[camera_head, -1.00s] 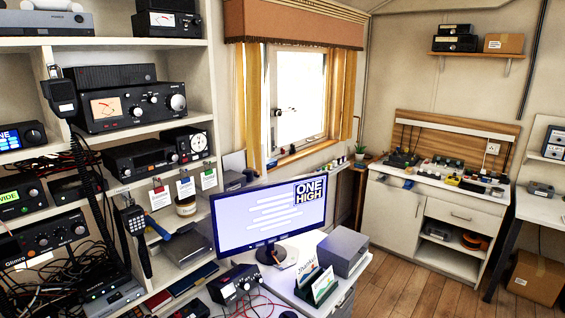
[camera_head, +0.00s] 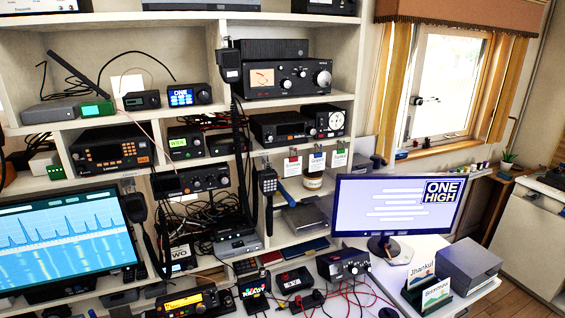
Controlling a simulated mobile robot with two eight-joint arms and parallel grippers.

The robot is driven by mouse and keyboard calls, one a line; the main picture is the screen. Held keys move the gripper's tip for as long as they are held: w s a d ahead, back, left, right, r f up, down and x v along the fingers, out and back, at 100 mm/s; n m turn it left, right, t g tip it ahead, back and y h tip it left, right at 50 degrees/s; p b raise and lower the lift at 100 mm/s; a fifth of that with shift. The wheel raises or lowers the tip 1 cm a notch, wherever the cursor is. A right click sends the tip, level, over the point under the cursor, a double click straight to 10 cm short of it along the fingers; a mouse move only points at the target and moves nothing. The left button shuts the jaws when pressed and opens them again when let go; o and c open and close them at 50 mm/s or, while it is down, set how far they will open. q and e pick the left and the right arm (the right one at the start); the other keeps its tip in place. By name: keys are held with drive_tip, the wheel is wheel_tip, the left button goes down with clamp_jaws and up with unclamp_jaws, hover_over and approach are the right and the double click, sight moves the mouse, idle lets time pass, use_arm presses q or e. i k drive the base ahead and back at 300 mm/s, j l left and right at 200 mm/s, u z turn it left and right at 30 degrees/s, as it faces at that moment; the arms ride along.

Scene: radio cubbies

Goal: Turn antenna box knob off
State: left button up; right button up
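I cannot tell from lettering which device is the antenna box. A large black box with a lit meter (camera_head: 288,77) and several knobs sits on the upper middle shelf; a large round knob (camera_head: 322,78) is at its right end. A small dark box with knobs (camera_head: 343,264) sits on the desk below the monitor, with red and black cables beside it. A black box with a round white dial (camera_head: 324,121) sits on the shelf below the large meter box. The knob positions are too small to read. Neither of my grippers is in view.
A monitor (camera_head: 395,210) stands right of the shelves, and a spectrum screen (camera_head: 70,240) is at the left. A handheld microphone (camera_head: 230,66) hangs at the shelf post. A card holder (camera_head: 432,290) and a grey box (camera_head: 469,265) stand on the desk. Loose cables lie in front.

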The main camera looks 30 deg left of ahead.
sight(190, 264)
drive_tip(key=u, duration=1.8)
